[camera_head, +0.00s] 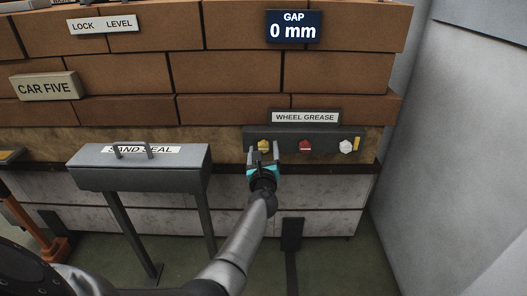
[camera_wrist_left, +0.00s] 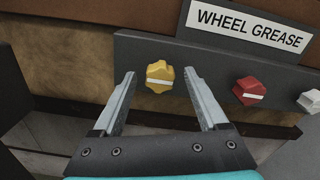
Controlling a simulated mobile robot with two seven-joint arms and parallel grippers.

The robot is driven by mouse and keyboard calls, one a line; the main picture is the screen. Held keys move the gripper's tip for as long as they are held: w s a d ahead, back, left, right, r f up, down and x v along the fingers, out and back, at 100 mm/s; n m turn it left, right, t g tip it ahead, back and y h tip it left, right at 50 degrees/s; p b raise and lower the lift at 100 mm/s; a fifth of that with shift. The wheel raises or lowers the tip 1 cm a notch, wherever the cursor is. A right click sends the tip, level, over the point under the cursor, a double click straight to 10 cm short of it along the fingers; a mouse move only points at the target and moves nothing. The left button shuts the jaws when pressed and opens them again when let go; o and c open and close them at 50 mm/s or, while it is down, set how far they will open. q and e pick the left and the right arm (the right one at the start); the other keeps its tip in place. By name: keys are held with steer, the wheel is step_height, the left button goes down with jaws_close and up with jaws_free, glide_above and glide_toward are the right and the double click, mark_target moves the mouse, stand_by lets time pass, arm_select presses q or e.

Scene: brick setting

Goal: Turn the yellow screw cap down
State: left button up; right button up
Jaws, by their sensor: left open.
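The yellow screw cap (camera_head: 264,146) is the leftmost of three caps on a dark grey panel (camera_head: 325,136) on the brick wall. In the left wrist view the yellow cap (camera_wrist_left: 160,76) is lobed, with a white stripe across its face that lies nearly level. My left gripper (camera_head: 263,157) is open just in front of and below the yellow cap. In the wrist view its two fingers (camera_wrist_left: 158,78) point toward the cap, one on either side of it in the picture. I cannot tell whether they touch it. My right gripper is not in view.
A red cap (camera_wrist_left: 250,91) and a white cap (camera_head: 346,146) sit to the right on the same panel, under a WHEEL GREASE sign (camera_head: 306,117). A grey SAND SEAL box (camera_head: 185,166) on legs stands to the left. A display (camera_head: 293,27) reads GAP 0 mm.

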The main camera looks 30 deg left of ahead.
arm_select(q)
steer(key=shift+c, duration=0.3)
jaws_close()
